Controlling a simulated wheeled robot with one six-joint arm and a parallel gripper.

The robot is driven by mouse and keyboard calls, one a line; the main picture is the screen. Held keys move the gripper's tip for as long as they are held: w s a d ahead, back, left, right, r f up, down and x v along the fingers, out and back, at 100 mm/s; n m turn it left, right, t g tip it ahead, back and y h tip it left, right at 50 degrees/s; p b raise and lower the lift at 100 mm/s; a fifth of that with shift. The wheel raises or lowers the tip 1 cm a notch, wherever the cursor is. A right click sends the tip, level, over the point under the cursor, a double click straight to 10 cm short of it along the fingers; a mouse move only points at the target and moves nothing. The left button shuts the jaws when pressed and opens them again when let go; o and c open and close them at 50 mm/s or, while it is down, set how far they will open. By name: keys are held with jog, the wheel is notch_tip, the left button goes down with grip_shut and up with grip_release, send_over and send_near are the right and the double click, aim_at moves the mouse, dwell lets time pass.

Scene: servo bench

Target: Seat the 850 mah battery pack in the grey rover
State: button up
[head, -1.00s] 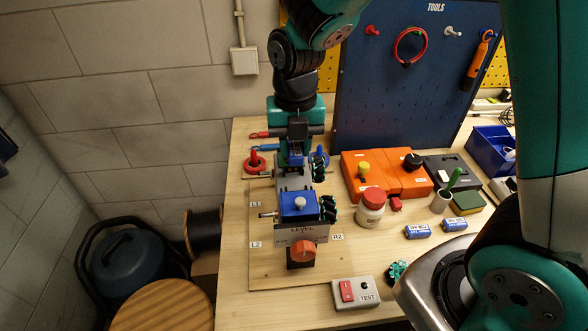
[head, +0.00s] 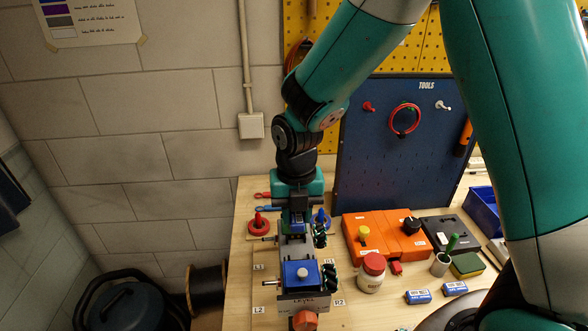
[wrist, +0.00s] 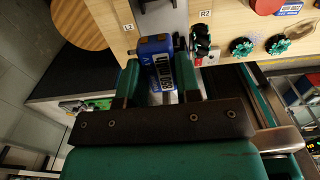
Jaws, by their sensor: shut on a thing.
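The grey rover (head: 296,244) stands on a board on the bench, with a blue box with a white knob (head: 301,273) at its near end. Its grey body also shows at the top of the wrist view (wrist: 165,20). My gripper (head: 297,212) is over the rover's far part. In the wrist view my gripper (wrist: 158,78) is shut on the blue battery pack (wrist: 158,62), whose label reads 850. The pack's lower end and the rover's bay are hidden, so I cannot tell how deep the pack sits.
Two other blue packs (head: 418,296) (head: 455,288) lie at the right. A red-lidded jar (head: 371,273), orange boxes (head: 385,237) and a cup (head: 440,264) stand right of the rover. Loose green wheels (wrist: 242,47) (wrist: 278,44) show in the wrist view. A tool board (head: 400,150) rises behind.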

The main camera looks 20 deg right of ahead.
jog(key=shift+s+f, duration=0.2)
jog(key=shift+f, duration=0.5)
jog(key=b, duration=0.4)
send_over(297, 251)
notch_tip(297, 251, down, 5)
jog(key=shift+r, duration=0.2)
jog(key=shift+f, duration=0.15)
dwell(0.5)
jog(key=shift+f+b, duration=0.4)
jog(key=shift+f, duration=0.35)
dwell(0.4)
jog(key=o, duration=1.1)
jog(key=shift+c, duration=1.3)
